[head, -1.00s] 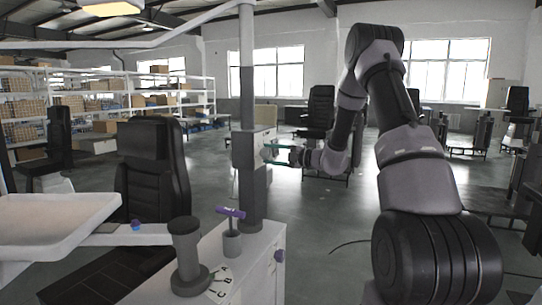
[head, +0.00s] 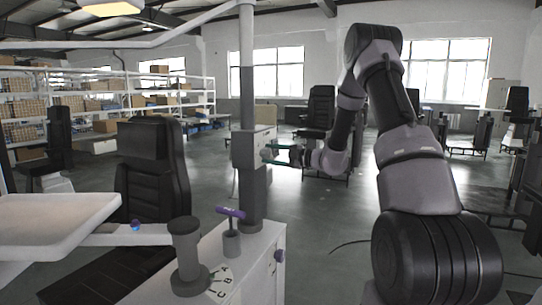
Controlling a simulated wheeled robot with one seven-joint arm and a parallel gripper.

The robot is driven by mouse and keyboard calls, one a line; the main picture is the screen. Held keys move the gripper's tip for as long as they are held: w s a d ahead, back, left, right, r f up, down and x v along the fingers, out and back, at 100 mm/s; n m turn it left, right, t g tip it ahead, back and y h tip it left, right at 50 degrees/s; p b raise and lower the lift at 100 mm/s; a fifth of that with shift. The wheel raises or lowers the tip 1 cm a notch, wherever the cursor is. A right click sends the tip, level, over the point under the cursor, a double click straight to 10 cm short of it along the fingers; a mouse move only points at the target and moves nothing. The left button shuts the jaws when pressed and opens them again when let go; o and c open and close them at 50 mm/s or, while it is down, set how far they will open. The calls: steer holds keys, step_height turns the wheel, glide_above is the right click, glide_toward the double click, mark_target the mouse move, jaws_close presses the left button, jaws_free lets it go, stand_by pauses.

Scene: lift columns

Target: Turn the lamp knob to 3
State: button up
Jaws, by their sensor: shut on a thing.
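The lamp knob (head: 266,154) is a small pale knob on the right face of a grey box (head: 243,150) on the lamp column. My gripper (head: 272,154) reaches it from the right, with its thin green-edged fingers shut on the knob. The number marks around the knob are too small to read, so its setting cannot be told. The lamp head (head: 111,8) is lit at the top left.
A white cabinet (head: 255,250) stands below the column, with a purple-handled lever (head: 231,213), a purple side knob (head: 279,256) and a lettered dial plate (head: 222,284). A white tray (head: 60,222) and a black chair (head: 152,180) are at left.

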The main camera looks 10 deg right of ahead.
steer(key=shift+d, duration=0.1)
steer(key=o, duration=1.4)
steer(key=shift+c, duration=0.2)
steer(key=v, duration=1)
steer(key=shift+s+d, duration=0.25)
steer(key=shift+d, duration=0.05)
